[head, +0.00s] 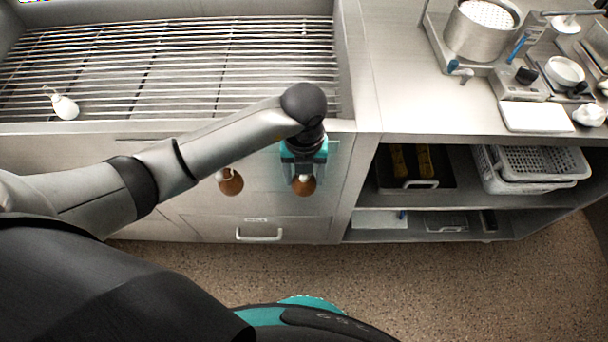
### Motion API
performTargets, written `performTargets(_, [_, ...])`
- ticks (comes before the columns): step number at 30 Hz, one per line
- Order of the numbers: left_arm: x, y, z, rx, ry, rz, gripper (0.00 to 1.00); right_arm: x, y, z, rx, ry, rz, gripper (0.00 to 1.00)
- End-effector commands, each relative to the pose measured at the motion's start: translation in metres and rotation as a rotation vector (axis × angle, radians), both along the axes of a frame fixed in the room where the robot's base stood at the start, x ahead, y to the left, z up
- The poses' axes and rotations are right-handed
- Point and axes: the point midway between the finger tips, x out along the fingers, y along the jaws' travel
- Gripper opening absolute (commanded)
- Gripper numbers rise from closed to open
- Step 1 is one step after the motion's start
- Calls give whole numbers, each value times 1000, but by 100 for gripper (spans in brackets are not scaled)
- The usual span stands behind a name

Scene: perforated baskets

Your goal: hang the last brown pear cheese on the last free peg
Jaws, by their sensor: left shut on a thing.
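My left gripper (303,170) reaches down in front of the steel counter's front face. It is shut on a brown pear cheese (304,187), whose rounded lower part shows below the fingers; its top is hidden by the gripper. A second brown pear cheese (231,184) hangs to the left, in front of the cabinet front, with a pale loop at its top. Its peg is hard to make out, partly behind my left forearm. A white pear cheese (65,107) with a loop lies on the slatted rack. No free peg can be made out. My right gripper is not in view.
The slatted rack (190,60) fills the counter at the left. At the right stand a perforated steel pot (478,38), a white board (537,117) and small bowls. Open shelves below hold grey perforated baskets (545,163). A drawer handle (259,237) sits below the cheeses.

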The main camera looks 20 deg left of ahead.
Motion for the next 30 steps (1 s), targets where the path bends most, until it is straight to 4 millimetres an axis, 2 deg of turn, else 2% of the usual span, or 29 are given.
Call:
performTargets(14, [0, 0, 0, 0, -1, 0, 4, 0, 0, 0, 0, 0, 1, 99])
performTargets(15, [0, 0, 0, 0, -1, 0, 70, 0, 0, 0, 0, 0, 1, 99])
performTargets(23, [0, 0, 0, 0, 0, 0, 99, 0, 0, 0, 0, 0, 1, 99])
performTargets(30, [0, 0, 0, 1, 0, 0, 100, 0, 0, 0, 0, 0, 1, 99])
